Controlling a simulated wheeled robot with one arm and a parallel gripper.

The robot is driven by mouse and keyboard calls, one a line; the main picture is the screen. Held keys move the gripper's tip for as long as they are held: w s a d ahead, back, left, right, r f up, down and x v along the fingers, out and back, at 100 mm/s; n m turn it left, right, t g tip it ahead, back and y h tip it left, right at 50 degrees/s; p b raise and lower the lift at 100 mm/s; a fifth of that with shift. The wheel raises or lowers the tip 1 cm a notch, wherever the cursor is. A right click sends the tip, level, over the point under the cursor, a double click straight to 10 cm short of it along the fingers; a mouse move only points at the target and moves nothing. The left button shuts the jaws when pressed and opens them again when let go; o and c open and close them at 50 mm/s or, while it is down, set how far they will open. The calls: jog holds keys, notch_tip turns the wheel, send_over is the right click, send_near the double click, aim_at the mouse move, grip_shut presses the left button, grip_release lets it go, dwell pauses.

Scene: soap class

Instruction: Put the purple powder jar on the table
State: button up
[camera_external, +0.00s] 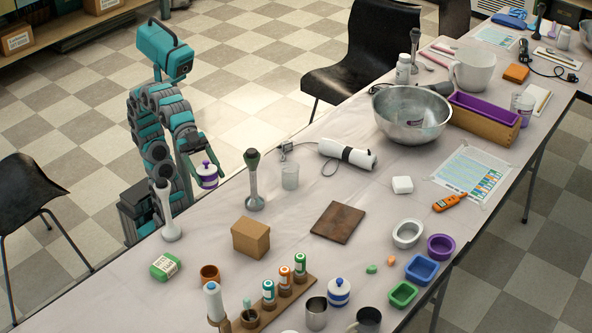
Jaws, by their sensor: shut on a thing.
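The purple powder jar (207,181) is a small white jar with a purple band and a knobbed lid. My gripper (206,168) is shut on it and holds it upright, by the near-left long edge of the table (300,215). I cannot tell whether the jar is over the tabletop or just outside its edge, or how high it is.
A white stick blender (166,212) and a dark-topped one (253,182) stand on either side of the jar. The cloth between the blenders is bare.

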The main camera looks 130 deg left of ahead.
jog(key=w+a+r+p, duration=0.1)
jog(key=w+a+r, duration=0.1)
jog(key=w+a, duration=0.8)
jog(key=w+a+r+p, duration=0.1)
jog(key=w+a, duration=0.3)
jog(key=a, duration=1.1)
jog(key=s+a+p, duration=0.1)
jog(key=s+a, duration=0.1)
jog(key=a, duration=1.5)
jog(key=s+a+f+p, duration=0.1)
jog(key=s+a+f, duration=0.1)
jog(key=s+a, duration=0.45)
jog(key=s+a+f, duration=0.2)
jog(key=s+a, duration=0.1)
jog(key=a, duration=0.7)
jog(key=shift+w+d+f+b, duration=0.15)
jog(key=shift+f+b, duration=0.15)
jog(key=shift+f, duration=3.45)
jog(key=shift+d+f+b, duration=0.15)
jog(key=shift+f+b, duration=0.15)
jog(key=shift+f, duration=3.4)
